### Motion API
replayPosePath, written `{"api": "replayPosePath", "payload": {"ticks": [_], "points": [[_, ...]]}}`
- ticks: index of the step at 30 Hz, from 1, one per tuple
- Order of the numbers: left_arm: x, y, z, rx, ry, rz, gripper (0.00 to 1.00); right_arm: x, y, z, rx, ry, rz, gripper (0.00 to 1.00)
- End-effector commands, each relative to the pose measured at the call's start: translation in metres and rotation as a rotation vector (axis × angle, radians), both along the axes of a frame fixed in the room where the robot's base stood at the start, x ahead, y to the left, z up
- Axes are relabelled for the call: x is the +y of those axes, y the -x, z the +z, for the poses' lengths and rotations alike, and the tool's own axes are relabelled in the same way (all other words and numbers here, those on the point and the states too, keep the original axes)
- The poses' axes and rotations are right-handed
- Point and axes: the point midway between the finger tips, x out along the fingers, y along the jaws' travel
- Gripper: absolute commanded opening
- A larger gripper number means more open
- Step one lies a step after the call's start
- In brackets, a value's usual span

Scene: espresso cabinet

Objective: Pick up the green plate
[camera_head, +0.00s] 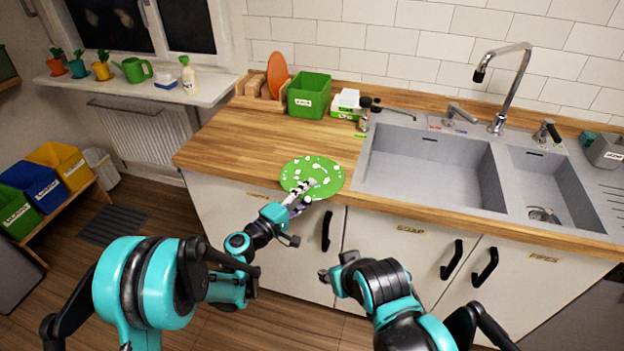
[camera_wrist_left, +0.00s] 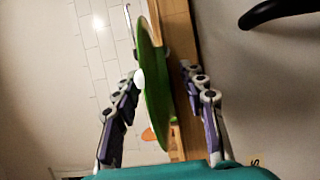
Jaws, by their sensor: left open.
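The green plate (camera_head: 325,169) with white spots lies at the front edge of the wooden counter, left of the sink, its near rim sticking out past the edge. My left gripper (camera_head: 305,191) is open at that near rim. In the left wrist view the plate (camera_wrist_left: 153,95) shows nearly edge-on between the two spread fingers of the left gripper (camera_wrist_left: 158,76). One finger is on the plate's upper side and the other on the counter-edge side; I cannot tell whether either touches. My right gripper (camera_head: 338,268) is low in front of the cabinet doors, its fingers unclear.
A green bin (camera_head: 309,95), a wooden rack with an orange board (camera_head: 277,75) and a white-and-green box (camera_head: 346,103) stand behind the plate. The sink (camera_head: 430,165) is to the right. Black door handles (camera_head: 326,231) stick out below the counter. The counter's left part is clear.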

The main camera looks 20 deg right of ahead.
Motion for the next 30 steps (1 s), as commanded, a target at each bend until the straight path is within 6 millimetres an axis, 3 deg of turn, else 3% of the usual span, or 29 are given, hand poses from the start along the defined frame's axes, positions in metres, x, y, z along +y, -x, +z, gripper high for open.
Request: {"api": "replayPosePath", "payload": {"ticks": [1,6,20,28,30], "points": [[0.0,0.0,0.0,0.0,0.0,0.0,0.42,0.0,0.0,0.0,0.0,0.0,0.0,0.4],[0.0,0.0,0.0,0.0,0.0,0.0,0.0,0.0,0.0,0.0,0.0,0.0,0.0,0.4],[0.0,0.0,0.007,0.0,0.0,0.0,0.0,0.0,0.0,0.004,0.0,0.0,0.0,0.4],[0.0,0.001,0.05,0.0,0.0,-0.001,0.0,0.0,0.0,0.029,0.0,0.0,0.0,0.4],[-0.015,0.014,0.056,0.0,0.0,-0.006,0.0,0.0,0.0,0.034,0.0,0.0,0.0,0.4]]}}
